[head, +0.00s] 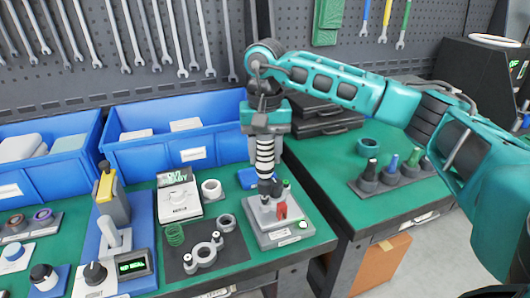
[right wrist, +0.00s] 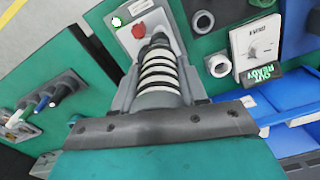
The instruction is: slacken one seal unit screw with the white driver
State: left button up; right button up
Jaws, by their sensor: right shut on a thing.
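My right gripper (head: 265,134) points down over the front right of the bench and is shut on the white driver (head: 265,155), which has black rings round its handle. The driver stands about upright, its lower end over the grey seal unit (head: 290,238). The seal unit has a red part (head: 281,211) and green spots on top. In the right wrist view the driver (right wrist: 158,76) lies between the two fingers and hides part of the unit (right wrist: 123,33). I cannot tell whether its tip touches a screw. My left gripper is not in view.
Blue bins (head: 150,155) line the back. On the right table, a rack (head: 391,187) holds dark, blue and green-topped tools. A gap separates the tables.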

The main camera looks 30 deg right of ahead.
notch_tip(320, 180, up, 4)
jog(key=shift+r+p, duration=0.1)
jog(key=shift+p, duration=0.9)
